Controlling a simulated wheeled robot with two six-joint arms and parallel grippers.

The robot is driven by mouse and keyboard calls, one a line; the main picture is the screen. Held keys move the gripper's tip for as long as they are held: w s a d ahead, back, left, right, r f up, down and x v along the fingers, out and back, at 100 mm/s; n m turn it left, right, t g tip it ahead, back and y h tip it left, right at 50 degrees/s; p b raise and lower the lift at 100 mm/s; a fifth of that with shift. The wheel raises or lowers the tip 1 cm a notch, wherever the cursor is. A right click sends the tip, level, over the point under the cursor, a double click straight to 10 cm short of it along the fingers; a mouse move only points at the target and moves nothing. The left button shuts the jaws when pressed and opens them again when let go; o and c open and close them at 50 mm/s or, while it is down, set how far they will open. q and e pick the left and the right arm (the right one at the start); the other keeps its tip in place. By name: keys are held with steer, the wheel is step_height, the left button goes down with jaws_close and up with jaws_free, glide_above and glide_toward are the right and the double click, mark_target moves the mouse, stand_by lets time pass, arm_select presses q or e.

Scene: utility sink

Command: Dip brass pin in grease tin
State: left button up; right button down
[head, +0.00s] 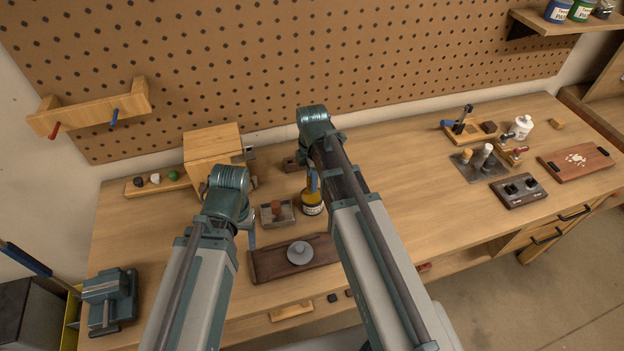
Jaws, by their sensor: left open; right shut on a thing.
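A small yellow tin with a pale label (312,204), which looks like the grease tin, stands upright on the bench near the middle. My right gripper (313,183) points down directly over its mouth. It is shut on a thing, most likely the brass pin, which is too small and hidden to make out. I cannot tell whether the pin touches the grease. My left gripper (251,236) is open, low over the bench, left of a small grey box (289,218) with a brown knob-like piece in it. My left arm hides part of its surroundings.
A brown tray (265,264) with a grey round piece (300,252) lies in front of the tin. A wooden box (212,146) stands behind my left arm. A vise (107,298) is at left. Several blocks and bottles stand at right; the bench between is clear.

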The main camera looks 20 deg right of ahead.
steer(key=shift+f+b, duration=0.55)
stand_by(1.6)
steer(key=shift+r, duration=0.1)
step_height(320, 180, up, 7)
steer(key=p, duration=0.7)
stand_by(0.6)
step_height(320, 180, down, 6)
steer(key=b, duration=0.6)
steer(key=shift+f, duration=0.2)
steer(key=shift+r, duration=0.1)
